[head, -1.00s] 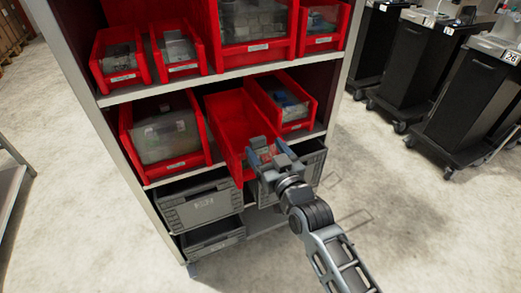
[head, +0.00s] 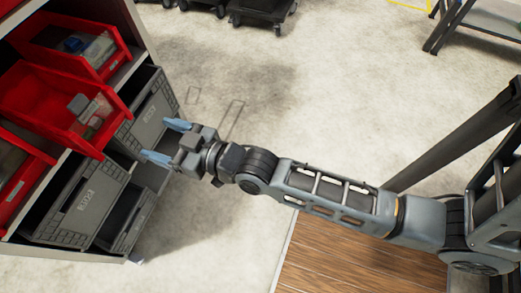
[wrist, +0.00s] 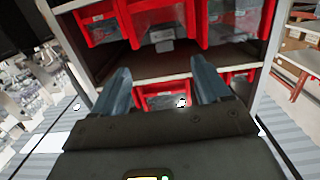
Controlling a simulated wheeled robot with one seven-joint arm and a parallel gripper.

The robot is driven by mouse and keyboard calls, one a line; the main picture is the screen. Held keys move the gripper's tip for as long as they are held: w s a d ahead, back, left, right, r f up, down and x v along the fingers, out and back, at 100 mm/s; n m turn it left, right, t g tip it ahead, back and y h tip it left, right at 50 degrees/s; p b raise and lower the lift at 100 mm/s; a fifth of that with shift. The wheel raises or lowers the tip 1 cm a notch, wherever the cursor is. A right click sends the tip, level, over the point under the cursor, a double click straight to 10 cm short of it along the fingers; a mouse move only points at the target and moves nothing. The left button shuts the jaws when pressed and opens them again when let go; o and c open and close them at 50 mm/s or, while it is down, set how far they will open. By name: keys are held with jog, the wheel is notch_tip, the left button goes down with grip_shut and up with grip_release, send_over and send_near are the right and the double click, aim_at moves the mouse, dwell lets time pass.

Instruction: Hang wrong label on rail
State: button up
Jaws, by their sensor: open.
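My gripper (head: 166,141) is open, with nothing visible between its two blue-grey fingers. In the head view it is in front of the shelf, to the right of a red bin (head: 50,105) that juts out over the shelf edge. A small grey piece (head: 78,103) and a clear, pinkish item lie near that bin's front end. In the wrist view my gripper (wrist: 160,70) faces the shelf, and a white tag (wrist: 182,102) shows between the fingers on a lower red bin. I cannot make out which label is the wrong one, or a separate rail.
Another red bin (head: 75,42) with blue and clear contents stands beside the jutting one. Grey crates (head: 80,205) are below. A wheeled black cart (head: 262,12) stands at the back and a metal table (head: 485,18) at the upper right. The floor between is clear.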

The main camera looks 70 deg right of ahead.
jog(key=s+r+g, duration=0.1)
jog(key=s, duration=1.5)
jog(key=shift+r, duration=0.25)
jog(key=shift+g, duration=0.7)
jog(key=s+r, duration=0.2)
jog(key=s, duration=0.2)
jog(key=s+r, duration=0.3)
jog(key=s, duration=0.1)
jog(key=s+r, duration=0.3)
jog(key=s, duration=0.1)
jog(key=shift+s, duration=0.35)
